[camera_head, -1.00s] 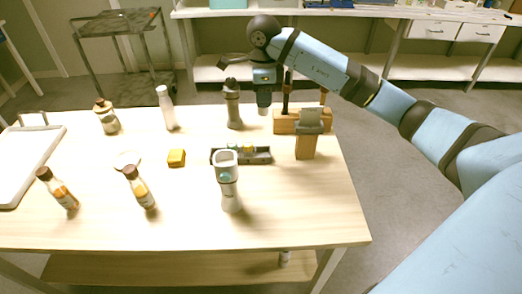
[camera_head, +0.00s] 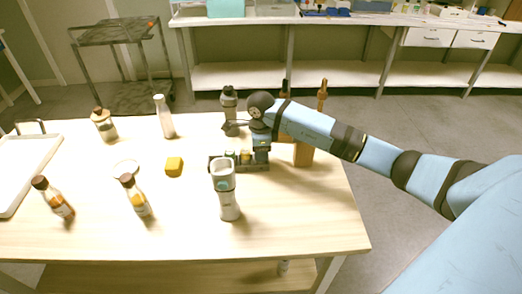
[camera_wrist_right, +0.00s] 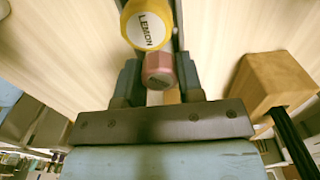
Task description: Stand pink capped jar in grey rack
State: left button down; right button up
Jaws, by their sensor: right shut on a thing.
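The grey rack (camera_head: 216,166) lies in the middle of the table, with small jars in it. My right gripper (camera_head: 261,157) is low at the rack's right end. In the right wrist view its two fingers are shut on the pink capped jar (camera_wrist_right: 159,70), seen from above. A yellow jar lid marked LEMON (camera_wrist_right: 147,27) is right beside the pink cap, between dark rack edges. The pink jar's lower part is hidden, so I cannot tell whether it touches the rack floor. My left gripper is not in view.
A white and grey bottle (camera_head: 228,198) stands just in front of the rack. A grey-topped shaker (camera_head: 229,105) is behind it. A wooden block (camera_head: 303,154) stands close to my right gripper.

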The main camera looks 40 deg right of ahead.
jog(key=shift+f, duration=0.15)
jog(key=o, duration=0.9)
jog(key=shift+r, duration=0.4)
notch_tip(320, 180, up, 12)
jog(key=shift+f, duration=0.15)
